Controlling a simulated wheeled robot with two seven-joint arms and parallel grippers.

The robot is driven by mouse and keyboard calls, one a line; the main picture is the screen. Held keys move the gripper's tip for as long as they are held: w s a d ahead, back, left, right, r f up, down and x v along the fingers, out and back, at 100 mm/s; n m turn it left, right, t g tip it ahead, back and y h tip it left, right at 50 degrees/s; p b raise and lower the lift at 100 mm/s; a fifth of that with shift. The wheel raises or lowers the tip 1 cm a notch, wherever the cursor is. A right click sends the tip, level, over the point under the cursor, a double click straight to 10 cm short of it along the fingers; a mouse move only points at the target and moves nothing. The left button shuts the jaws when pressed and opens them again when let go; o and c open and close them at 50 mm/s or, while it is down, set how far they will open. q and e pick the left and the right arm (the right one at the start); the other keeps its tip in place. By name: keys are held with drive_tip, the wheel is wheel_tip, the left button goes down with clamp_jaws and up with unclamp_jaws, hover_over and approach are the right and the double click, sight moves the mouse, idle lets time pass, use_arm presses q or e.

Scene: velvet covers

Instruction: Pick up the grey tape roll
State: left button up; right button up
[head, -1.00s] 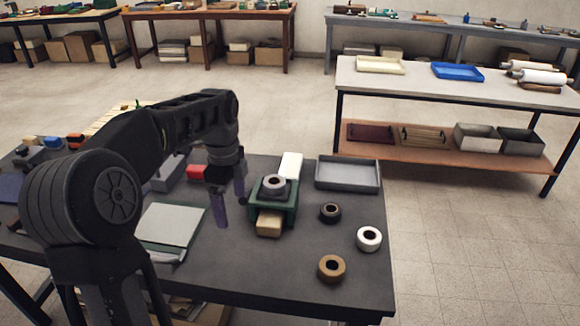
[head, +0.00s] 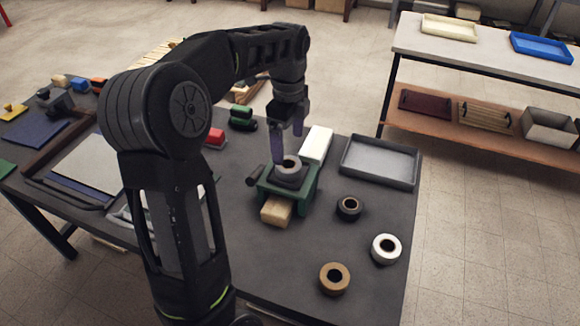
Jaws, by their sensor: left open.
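The grey tape roll (head: 291,172) lies flat on top of a green box-like device (head: 301,194) on the dark table. My left gripper (head: 286,148) is open, pointing down, with its two purple-grey fingers just above and behind the roll. One fingertip comes down close to the roll's left rear edge. I cannot tell whether it touches. Nothing is between the fingers. My right gripper is not in view.
A black roll (head: 348,208), a white roll (head: 385,249) and a brown roll (head: 334,278) lie to the right on the table (head: 240,265). A wooden block (head: 277,210) sits at the device's front. A white block (head: 316,145) and a grey tray (head: 380,162) are behind.

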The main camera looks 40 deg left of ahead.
sight(288, 164)
use_arm(q)
drive_tip(key=shift+f, duration=1.1)
drive_tip(key=shift+f+p, duration=0.65)
drive_tip(key=shift+f, duration=2)
drive_tip(key=c, duration=1.5)
drive_tip(key=shift+r, duration=0.15)
wheel_tip(288, 164, up, 10)
drive_tip(key=shift+f+b, duration=0.1)
drive_tip(key=shift+b, duration=0.4)
